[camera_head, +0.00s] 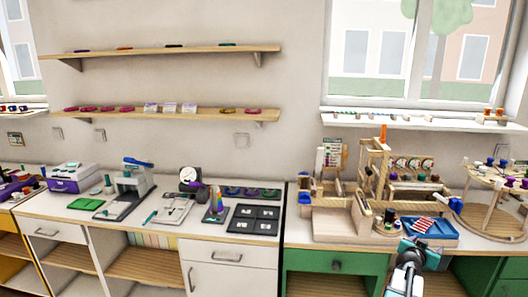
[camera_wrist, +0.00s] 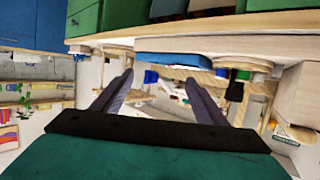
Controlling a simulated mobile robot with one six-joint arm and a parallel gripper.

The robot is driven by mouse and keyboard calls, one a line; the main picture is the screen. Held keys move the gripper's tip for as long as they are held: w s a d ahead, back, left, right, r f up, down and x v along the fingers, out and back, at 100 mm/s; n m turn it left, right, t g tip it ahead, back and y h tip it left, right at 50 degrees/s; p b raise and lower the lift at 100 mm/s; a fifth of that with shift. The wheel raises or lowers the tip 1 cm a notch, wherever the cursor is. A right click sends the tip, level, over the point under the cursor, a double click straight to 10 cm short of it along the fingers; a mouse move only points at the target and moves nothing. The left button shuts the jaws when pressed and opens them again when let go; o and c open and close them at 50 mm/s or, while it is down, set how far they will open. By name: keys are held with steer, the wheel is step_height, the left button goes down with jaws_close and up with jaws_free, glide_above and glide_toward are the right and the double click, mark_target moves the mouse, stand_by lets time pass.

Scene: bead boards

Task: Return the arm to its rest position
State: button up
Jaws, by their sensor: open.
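My gripper (camera_head: 408,243) is at the lower right of the head view, in front of the green cabinet and near the blue tray (camera_head: 443,227). In the wrist view my gripper (camera_wrist: 158,82) has its two dark fingers spread apart, with nothing between them. The wrist view is upside down, with the green cabinet front (camera_wrist: 115,14) along its top edge. Whether the gripper touches the counter's edge cannot be told.
A wooden bead stand (camera_head: 367,172) rises on the right-hand counter behind my gripper. A round wooden rack (camera_head: 490,222) stands at the far right. The white counter (camera_head: 50,207) at left holds several tools and a black tray (camera_head: 235,222). Two wall shelves (camera_head: 165,54) hang above.

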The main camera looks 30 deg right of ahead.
steer(key=w+a+f+n+t+y, duration=0.1)
steer(key=w+a+f+n+y, duration=0.1)
steer(key=w+a+f, duration=0.7)
steer(key=w+a+f+n+t+y, duration=0.2)
steer(key=w+a+f, duration=0.4)
steer(key=w+a, duration=0.45)
steer(key=a+f+n+g+y, duration=0.1)
steer(key=a+f+y, duration=0.1)
steer(key=a+f, duration=0.75)
steer(key=a+f+n+y, duration=0.15)
steer(key=a+f, duration=0.45)
steer(key=a, duration=0.7)
steer(key=s+a+f+n+g+y, duration=0.1)
steer(key=s+a+f+g, duration=0.1)
steer(key=s+a+f, duration=0.4)
steer(key=s+a+f+n+g+y, duration=0.1)
steer(key=s+a+f, duration=0.2)
steer(key=a, duration=0.5)
steer(key=s+a+f+n+g+y, duration=0.1)
steer(key=s+a+f+g, duration=0.1)
steer(key=s+a+f, duration=0.4)
steer(key=s+a+n+g+y, duration=0.1)
steer(key=s+a+n+g, duration=0.1)
steer(key=s+a, duration=0.3)
steer(key=s+a+r+n+g+y, duration=0.1)
steer(key=s+a+g, duration=0.4)
steer(key=s, duration=0.7)
steer(key=shift+s+a+r+n+y, duration=0.2)
steer(key=shift+s+n+y, duration=0.2)
steer(key=shift+n+y, duration=0.45)
